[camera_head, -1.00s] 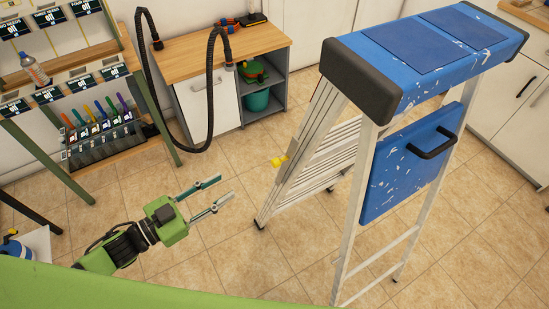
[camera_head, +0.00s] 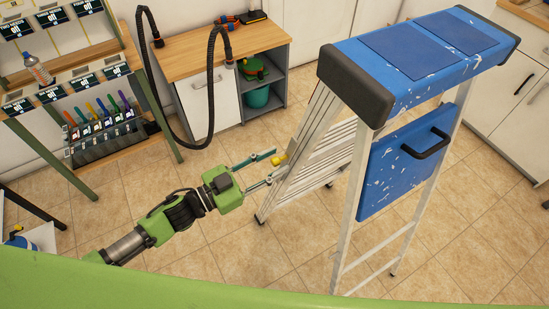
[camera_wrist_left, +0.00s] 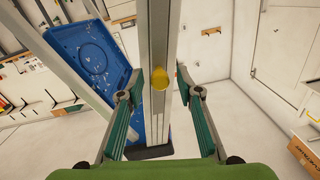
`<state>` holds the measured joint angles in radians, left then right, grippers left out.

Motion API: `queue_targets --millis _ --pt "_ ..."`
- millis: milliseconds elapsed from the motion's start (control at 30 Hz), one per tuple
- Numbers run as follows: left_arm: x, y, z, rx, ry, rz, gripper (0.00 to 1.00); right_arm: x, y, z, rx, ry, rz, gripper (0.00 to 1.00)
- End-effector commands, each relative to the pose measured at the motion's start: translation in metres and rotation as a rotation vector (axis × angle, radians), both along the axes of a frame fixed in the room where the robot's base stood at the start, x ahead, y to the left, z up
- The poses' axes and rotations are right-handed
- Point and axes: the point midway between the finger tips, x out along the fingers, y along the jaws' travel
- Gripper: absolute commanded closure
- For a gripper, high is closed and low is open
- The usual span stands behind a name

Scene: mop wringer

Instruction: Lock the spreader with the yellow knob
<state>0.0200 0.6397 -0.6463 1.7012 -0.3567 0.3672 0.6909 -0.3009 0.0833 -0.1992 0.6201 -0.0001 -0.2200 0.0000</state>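The blue stepladder (camera_head: 420,60) stands with its legs spread apart on the tiled floor. The small yellow knob (camera_head: 280,160) sits on the outer side of its left leg frame. My left gripper (camera_head: 273,166) is open beside this frame, its fingertips close to the knob. In the left wrist view the yellow knob (camera_wrist_left: 159,78) is on the ladder's metal rail, ahead of and between the open fingers (camera_wrist_left: 160,95). I see no contact with the knob. The ladder's blue part (camera_wrist_left: 85,60) shows behind the rail. The spreader cannot be made out clearly. My right gripper is not in view.
A white cabinet (camera_head: 205,105) with a wooden top and a black hose stands behind the arm. A rack (camera_head: 100,140) with colourful handles is at the left. The floor (camera_head: 250,250) in front of the ladder is clear.

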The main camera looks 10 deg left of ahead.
Motion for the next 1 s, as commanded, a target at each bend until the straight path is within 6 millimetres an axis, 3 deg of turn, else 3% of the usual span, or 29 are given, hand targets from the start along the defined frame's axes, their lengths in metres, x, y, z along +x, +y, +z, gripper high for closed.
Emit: queue_targets --millis 367,400,500,533,1000 --pt "0.005 -0.006 0.000 0.001 0.000 0.000 0.67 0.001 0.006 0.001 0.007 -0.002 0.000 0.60" --pt "0.005 -0.006 0.000 0.001 0.000 0.000 0.70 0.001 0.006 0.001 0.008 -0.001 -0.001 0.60" --pt "0.005 -0.006 0.000 0.001 0.000 0.000 0.96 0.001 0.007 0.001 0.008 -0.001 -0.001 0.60" --pt "0.005 -0.006 0.000 0.001 0.000 0.000 1.00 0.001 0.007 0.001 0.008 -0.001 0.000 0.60" --pt "-0.009 -0.016 -0.007 0.046 -0.060 0.001 1.00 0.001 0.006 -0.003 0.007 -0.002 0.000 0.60"
